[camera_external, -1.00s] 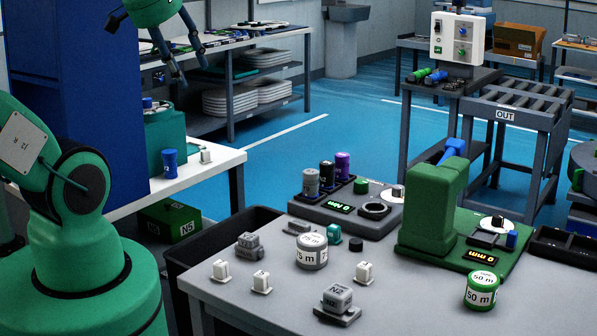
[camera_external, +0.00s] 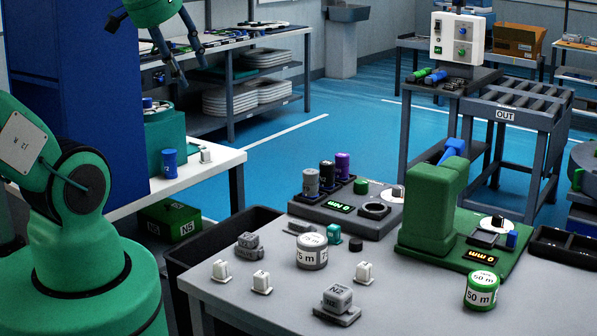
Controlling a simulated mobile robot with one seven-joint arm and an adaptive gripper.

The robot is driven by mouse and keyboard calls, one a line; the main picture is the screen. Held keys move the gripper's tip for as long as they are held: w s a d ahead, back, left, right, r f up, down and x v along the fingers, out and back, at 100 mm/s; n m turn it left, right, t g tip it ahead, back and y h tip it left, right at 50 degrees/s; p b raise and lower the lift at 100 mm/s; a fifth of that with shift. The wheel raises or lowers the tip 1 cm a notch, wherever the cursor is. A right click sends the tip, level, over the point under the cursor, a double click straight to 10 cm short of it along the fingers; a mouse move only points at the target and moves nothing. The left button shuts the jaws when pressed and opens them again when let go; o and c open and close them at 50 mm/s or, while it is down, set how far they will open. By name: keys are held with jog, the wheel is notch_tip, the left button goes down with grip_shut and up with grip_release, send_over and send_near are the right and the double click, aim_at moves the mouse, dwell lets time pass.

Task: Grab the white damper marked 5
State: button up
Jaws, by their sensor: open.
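Several small white blocks that look like dampers stand on the grey table. One is at the left (camera_external: 221,270), one is nearer the front (camera_external: 261,282), and one is right of the middle (camera_external: 364,272). Another small white block (camera_external: 205,156) stands on the white bench at the left. Their markings are too small to read, so I cannot tell which is marked 5. My gripper (camera_external: 195,76) is at the top left, high above the floor and well apart from all of these blocks. Its fingers are spread and nothing is between them.
Around the blocks on the grey table stand a white 75 m spool (camera_external: 312,255), a grey N2 block (camera_external: 337,300) and a green 50 m spool (camera_external: 481,291). A green press (camera_external: 432,215) rises behind. A dark bin (camera_external: 190,252) adjoins the table's left edge.

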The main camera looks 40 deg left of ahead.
jog(key=w+d+f+g, duration=0.1)
jog(key=d+f, duration=0.3)
jog(key=f, duration=0.6)
jog(key=d+f+g, duration=0.1)
jog(key=d+f, duration=0.4)
jog(key=f, duration=0.5)
jog(key=w+d+f+n+g+b, duration=0.1)
jog(key=d+f, duration=0.4)
jog(key=f, duration=0.5)
jog(key=shift+w+f+g, duration=0.35)
jog(key=shift+f+g, duration=0.05)
jog(key=shift+d+f, duration=0.1)
jog(key=b, duration=0.3)
send_over(261, 274)
jog(key=s, duration=0.1)
notch_tip(261, 274, down, 8)
jog(key=shift+f, duration=0.1)
jog(key=shift+f, duration=0.1)
jog(key=shift+w+f+b, duration=0.2)
jog(key=shift+f+b, duration=0.1)
jog(key=shift+f, duration=0.55)
jog(key=shift+w+f+b, duration=0.15)
jog(key=shift+f+b, duration=0.1)
jog(key=shift+f, duration=0.55)
jog(key=shift+w+f+b, duration=0.2)
jog(key=shift+f+b, duration=0.1)
jog(key=shift+f, duration=0.55)
